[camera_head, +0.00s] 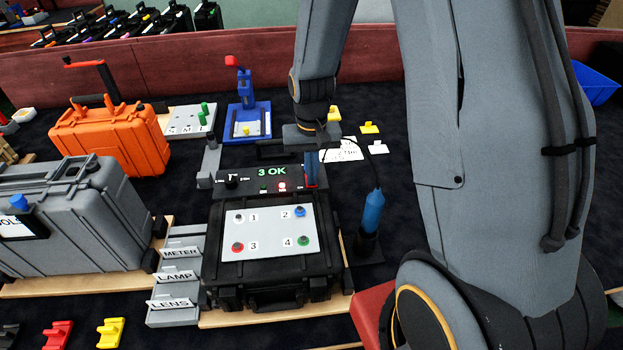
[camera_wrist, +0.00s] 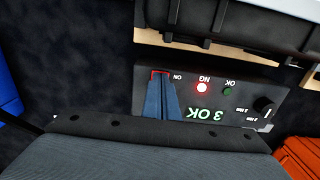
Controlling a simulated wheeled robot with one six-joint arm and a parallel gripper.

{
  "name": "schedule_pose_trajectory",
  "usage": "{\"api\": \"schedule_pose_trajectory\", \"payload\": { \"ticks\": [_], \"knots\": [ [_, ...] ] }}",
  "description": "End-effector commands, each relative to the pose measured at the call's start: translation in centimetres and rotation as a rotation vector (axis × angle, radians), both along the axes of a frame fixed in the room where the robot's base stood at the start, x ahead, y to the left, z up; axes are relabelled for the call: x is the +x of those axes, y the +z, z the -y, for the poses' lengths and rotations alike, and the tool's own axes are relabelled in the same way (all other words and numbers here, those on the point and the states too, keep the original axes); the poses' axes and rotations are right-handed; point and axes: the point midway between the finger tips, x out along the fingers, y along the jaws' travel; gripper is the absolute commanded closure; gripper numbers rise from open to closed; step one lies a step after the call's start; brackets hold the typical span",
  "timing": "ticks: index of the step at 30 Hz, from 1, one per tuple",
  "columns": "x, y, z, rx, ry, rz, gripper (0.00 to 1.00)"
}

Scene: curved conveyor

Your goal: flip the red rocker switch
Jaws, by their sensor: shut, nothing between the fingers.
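The red rocker switch (camera_wrist: 160,72) sits at the end of a dark control panel (camera_wrist: 232,92), beside an "ON" label. Only its red edge shows in the wrist view, around my fingertips; its tilt is hidden. In the head view a bit of red (camera_head: 323,178) shows beside my fingers. My gripper (camera_head: 312,182) points down at the panel's right end, its blue fingers shut and empty. In the wrist view my gripper (camera_wrist: 160,78) has its tips over the switch; I cannot tell whether they touch it. The panel display (camera_head: 272,171) reads "3 OK" in green.
A red lamp (camera_wrist: 202,87) by "NG" is lit; a green lamp (camera_wrist: 228,91) and black knob (camera_wrist: 264,103) sit beside it. A black case (camera_head: 262,271) with numbered terminals lies in front. A blue probe (camera_head: 373,212) stands right. An orange case (camera_head: 112,139) is back left.

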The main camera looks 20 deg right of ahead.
Motion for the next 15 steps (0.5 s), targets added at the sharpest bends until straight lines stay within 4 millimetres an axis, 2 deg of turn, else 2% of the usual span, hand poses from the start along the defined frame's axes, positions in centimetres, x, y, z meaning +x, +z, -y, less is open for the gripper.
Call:
{"api": "schedule_pose_trajectory", "payload": {
  "ticks": [5,15],
  "knots": [
    [0.0,0.6,0.0,0.0,0.0,0.001,1.0],
    [0.0,3.2,0.0,0.0,0.0,0.0,1.0]
  ]
}}
